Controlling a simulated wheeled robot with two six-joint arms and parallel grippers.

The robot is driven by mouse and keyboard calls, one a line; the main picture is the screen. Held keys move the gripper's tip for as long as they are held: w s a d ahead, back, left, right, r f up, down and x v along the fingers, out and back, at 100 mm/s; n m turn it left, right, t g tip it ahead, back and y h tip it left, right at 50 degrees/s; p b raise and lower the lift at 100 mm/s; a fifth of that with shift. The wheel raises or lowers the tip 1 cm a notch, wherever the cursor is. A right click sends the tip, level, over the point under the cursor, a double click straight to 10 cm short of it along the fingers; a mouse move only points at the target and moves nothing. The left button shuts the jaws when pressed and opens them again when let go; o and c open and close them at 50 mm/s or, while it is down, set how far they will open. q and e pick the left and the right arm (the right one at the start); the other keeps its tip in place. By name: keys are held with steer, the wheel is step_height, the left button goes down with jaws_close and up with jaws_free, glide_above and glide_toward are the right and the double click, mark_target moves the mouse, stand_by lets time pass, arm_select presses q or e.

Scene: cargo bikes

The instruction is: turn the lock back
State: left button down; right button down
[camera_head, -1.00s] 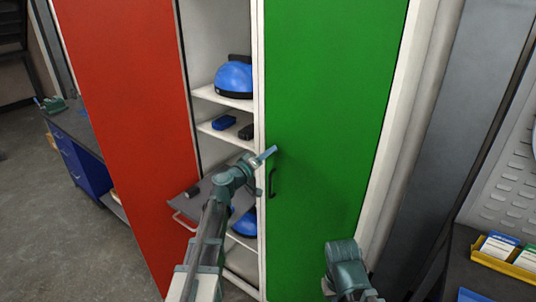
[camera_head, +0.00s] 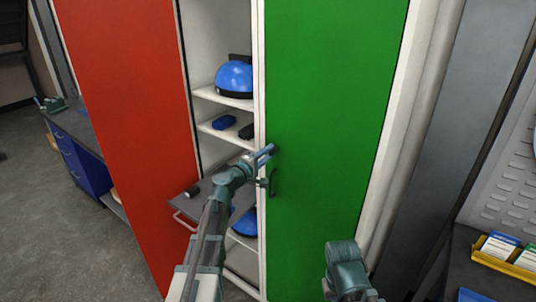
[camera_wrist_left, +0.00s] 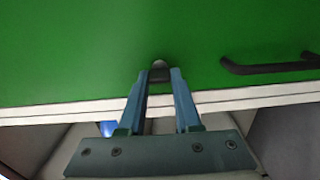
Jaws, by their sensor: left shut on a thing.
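The lock (camera_wrist_left: 160,66) is a small dark knob on the green door (camera_head: 330,110), near the door's left edge. It also shows in the head view as a dark spot (camera_head: 275,147), mostly hidden by my gripper. My left gripper (camera_wrist_left: 160,76) is shut on the lock, with its two blue fingers on either side of it. It also shows in the head view (camera_head: 268,152). The black door handle (camera_wrist_left: 270,67) is to the right of the lock in the wrist view. My right arm shows at the bottom of the head view, but its gripper is out of sight.
The green door is closed. The red door (camera_head: 125,130) stands open on the left, showing shelves with a blue helmet (camera_head: 235,77) and dark blue items. A dark pull-out tray (camera_head: 205,197) sticks out below. A yellow bin (camera_head: 505,262) is at the right.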

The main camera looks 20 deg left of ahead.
stand_by(0.4)
arm_select(q)
steer(key=c, duration=0.6)
jaws_free()
steer(key=shift+s, duration=0.1)
steer(key=v, duration=1.3)
steer(key=shift+s+a, duration=0.15)
steer(key=shift+s, duration=0.15)
